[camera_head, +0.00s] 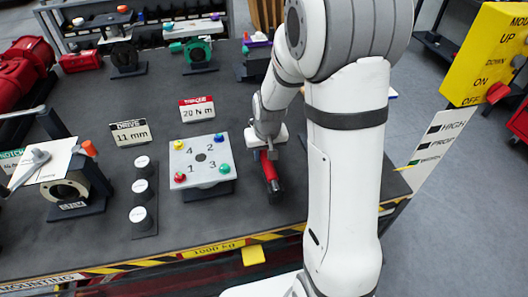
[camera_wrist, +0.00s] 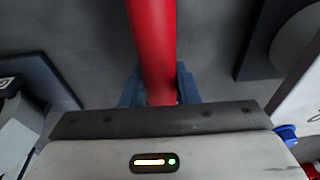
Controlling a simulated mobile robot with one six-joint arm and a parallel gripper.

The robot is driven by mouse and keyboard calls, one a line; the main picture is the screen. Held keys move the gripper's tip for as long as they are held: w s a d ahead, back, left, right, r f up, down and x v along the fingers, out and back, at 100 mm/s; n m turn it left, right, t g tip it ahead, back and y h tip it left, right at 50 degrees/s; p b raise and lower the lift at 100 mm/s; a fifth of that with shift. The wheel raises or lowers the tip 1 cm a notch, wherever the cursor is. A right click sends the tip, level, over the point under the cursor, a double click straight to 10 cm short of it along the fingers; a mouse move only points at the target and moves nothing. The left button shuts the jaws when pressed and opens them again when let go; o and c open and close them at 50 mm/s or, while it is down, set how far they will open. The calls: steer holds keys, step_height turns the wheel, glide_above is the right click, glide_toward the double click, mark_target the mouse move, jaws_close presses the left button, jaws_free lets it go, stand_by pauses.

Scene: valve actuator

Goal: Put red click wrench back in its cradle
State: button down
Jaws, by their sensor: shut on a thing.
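The red click wrench (camera_head: 269,172) shows as a red cylinder with a dark end, right of the numbered plate. In the wrist view its red handle (camera_wrist: 152,40) runs from the top edge down between my fingers. My gripper (camera_head: 265,153) is shut on the handle, with a blue finger on each side in the wrist view (camera_wrist: 158,92). The wrench is low over the dark table; I cannot tell whether it touches. The rest of the wrench is hidden by my gripper and arm. I cannot pick out its cradle with certainty.
The plate numbered 1 to 4 (camera_head: 201,160) with coloured knobs stands close left of the wrench. Signs reading "20 Nm" (camera_head: 197,109) and "11 mm" (camera_head: 131,132) stand behind. Three white-topped posts (camera_head: 142,190) are further left. The striped front edge (camera_head: 212,249) is near.

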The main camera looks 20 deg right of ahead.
mark_target(265, 151)
steer(key=shift+f+b, duration=0.4)
steer(key=shift+f, duration=0.15)
steer(key=c, duration=1)
jaws_free()
steer(key=shift+s+d+r+b, duration=0.1)
steer(key=shift+s+r, duration=0.15)
steer(key=shift+r, duration=1.05)
steer(key=shift+s+a+r+b, duration=0.1)
steer(key=shift+s+r, duration=0.15)
steer(key=shift+r, duration=1.05)
steer(key=shift+s+d+r+b, duration=0.1)
steer(key=shift+s+r, duration=0.15)
steer(key=shift+r, duration=1.05)
steer(key=shift+s+r, duration=0.15)
steer(key=shift+t, duration=0.5)
steer(key=s+r, duration=0.2)
steer(key=s, duration=0.4)
steer(key=s+r, duration=0.3)
steer(key=s, duration=0.3)
steer(key=s+r, duration=0.3)
steer(key=s, duration=0.3)
steer(key=shift+r, duration=0.15)
